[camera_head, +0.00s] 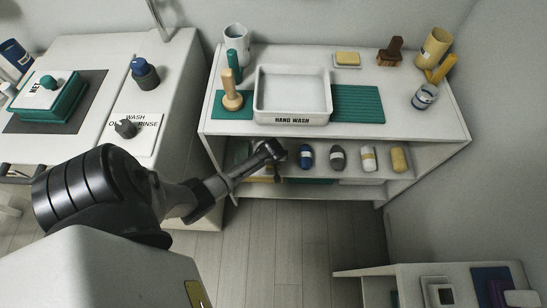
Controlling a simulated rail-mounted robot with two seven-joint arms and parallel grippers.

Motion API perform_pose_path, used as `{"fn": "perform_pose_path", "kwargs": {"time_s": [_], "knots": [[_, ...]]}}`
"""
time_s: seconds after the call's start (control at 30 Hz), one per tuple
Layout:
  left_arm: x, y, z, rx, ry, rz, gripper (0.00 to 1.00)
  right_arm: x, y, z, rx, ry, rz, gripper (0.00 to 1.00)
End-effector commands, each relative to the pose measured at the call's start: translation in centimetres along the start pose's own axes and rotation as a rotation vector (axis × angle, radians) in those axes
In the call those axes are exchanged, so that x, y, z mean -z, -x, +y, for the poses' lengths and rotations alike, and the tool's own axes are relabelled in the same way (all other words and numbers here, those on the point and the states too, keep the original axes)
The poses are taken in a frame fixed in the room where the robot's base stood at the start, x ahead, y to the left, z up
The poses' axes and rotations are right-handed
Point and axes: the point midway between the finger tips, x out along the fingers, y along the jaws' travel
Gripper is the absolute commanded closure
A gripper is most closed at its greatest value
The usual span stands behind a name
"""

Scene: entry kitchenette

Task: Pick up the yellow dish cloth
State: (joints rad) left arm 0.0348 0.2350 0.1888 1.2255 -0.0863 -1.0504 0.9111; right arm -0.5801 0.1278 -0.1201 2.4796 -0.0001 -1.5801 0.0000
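Several small rolled or bundled items, some with pale bands, lie in a row on the lower shelf; they may be cloths. The one at the right end, a mustard-yellow bundle (399,159), best matches the yellow dish cloth. My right gripper is out of view.
The upper shelf (437,122) overhangs the bundles. It carries a white HAND WASH basin (292,118), a green mat (358,103), a yellow sponge-like block (347,59), brushes and cups. A counter (172,77) stands left; a low unit (409,285) stands lower right. Floor between is clear.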

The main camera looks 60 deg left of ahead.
Motion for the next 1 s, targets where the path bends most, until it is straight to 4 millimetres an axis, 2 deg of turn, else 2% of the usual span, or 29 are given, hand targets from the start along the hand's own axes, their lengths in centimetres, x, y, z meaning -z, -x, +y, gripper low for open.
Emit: {"fn": "perform_pose_path", "kwargs": {"time_s": [0.27,0.83,1.0], "knots": [[0.03,-0.22,0.01,0.000,0.000,0.000,0.08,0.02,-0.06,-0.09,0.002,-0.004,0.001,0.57],[0.00,-0.22,-0.01,0.000,-0.001,0.000,0.61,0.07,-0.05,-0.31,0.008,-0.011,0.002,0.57],[0.02,-0.21,0.00,0.000,-0.001,0.000,0.63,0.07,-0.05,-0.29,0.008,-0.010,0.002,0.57]]}}
